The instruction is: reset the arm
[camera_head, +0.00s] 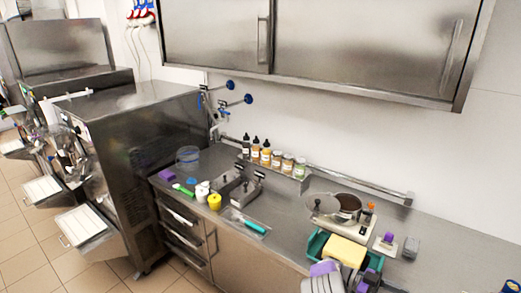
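No arm of mine is clearly visible from the left or the right side. The task names no object besides the arm.
A steel counter (430,235) runs along the wall below steel cabinets (350,45). Batch freezers (140,150) stand left. Tiled floor (35,262) shows lower left.

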